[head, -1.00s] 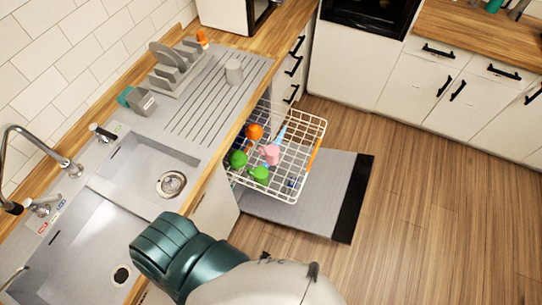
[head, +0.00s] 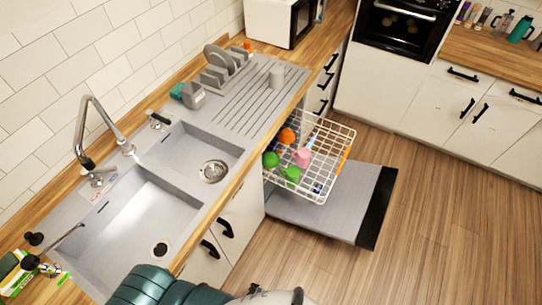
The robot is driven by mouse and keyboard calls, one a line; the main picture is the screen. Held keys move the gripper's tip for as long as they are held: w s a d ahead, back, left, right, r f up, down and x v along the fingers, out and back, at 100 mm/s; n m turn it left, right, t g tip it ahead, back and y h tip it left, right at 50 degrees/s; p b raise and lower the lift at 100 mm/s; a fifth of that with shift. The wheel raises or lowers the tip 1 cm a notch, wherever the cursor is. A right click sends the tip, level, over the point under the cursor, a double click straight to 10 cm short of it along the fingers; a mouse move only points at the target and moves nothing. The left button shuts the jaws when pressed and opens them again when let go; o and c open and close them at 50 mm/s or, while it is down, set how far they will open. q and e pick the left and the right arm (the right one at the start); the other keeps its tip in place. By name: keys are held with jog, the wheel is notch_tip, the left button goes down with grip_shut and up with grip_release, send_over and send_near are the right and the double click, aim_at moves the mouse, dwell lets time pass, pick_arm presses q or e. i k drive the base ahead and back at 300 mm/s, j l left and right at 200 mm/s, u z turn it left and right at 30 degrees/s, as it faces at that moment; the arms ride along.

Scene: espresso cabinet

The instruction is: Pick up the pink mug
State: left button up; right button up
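The pink mug (head: 302,157) sits in the white wire rack (head: 322,190) of the open dishwasher, right of the sink. An orange item (head: 287,136) and two green items (head: 270,160) are close around it in the rack. The mug is small in view and partly behind rack wires. Part of my dark green and pale arm shows at the bottom edge, well apart from the rack. Neither of my grippers is in view.
The dishwasher door (head: 330,218) lies open, low over the wooden floor (head: 450,220). The sink (head: 150,225) and its tall faucet (head: 90,130) are at left. Floor at right is clear.

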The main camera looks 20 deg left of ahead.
aim_at(304, 156)
jog(key=i+l+u, duration=0.2)
jog(key=l+u, duration=0.25)
jog(key=i+l+u, duration=0.1)
jog(key=l+u, duration=0.35)
jog(key=i+l+u, duration=0.1)
jog(key=l+u, duration=0.3)
